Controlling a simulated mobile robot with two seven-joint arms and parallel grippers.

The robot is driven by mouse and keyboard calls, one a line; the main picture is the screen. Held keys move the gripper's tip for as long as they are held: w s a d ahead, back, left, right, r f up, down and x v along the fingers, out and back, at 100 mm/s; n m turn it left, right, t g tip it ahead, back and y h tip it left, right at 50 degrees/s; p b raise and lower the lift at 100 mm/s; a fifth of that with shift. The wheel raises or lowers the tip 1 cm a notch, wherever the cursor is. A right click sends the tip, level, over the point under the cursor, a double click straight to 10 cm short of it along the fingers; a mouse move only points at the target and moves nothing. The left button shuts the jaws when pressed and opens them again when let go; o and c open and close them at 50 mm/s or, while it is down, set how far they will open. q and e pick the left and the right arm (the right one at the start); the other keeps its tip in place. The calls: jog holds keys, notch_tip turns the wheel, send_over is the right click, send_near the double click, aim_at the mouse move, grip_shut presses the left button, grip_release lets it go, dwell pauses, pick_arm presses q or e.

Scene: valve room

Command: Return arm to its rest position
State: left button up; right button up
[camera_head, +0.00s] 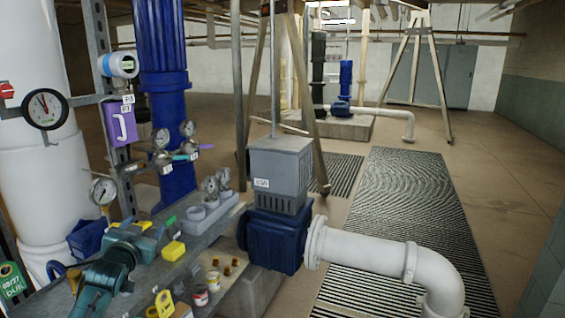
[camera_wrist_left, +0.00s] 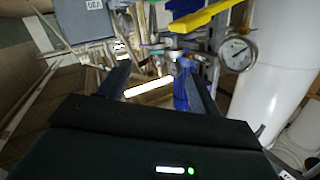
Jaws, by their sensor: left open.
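My left arm (camera_head: 105,272) comes in from the lower left, low over the front left of the grey bench. My left gripper (camera_head: 137,240) is at its far end, among small items that partly hide its outline. In the left wrist view the left gripper (camera_wrist_left: 154,68) has its two dark fingers spread apart, with nothing held between them. A blue upright part shows beside the right finger, but I cannot tell whether it touches. My right arm and right gripper are not in view.
A white column (camera_head: 40,165) stands left. A blue pump (camera_head: 272,238) and white pipe (camera_head: 370,250) stand right. Open floor (camera_head: 495,190) lies at far right.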

pick_arm(q)
jog(key=s+d+f+g+h, duration=0.2)
jog(key=s+d+f, duration=0.5)
jog(key=f, duration=0.4)
jog(key=s+d+f+g+h, duration=0.1)
jog(key=s+d+f, duration=0.3)
jog(key=s, duration=0.6)
jog(key=s+d+f+g+h, duration=0.1)
jog(key=s+d+f, duration=0.4)
jog(key=s, duration=0.6)
jog(key=s+d+f+g+h, duration=0.1)
jog(key=s+d+f, duration=0.3)
jog(key=s, duration=0.6)
jog(key=shift+s+d+f+g, duration=0.2)
jog(key=shift+s+g, duration=0.15)
jog(key=shift+g, duration=0.35)
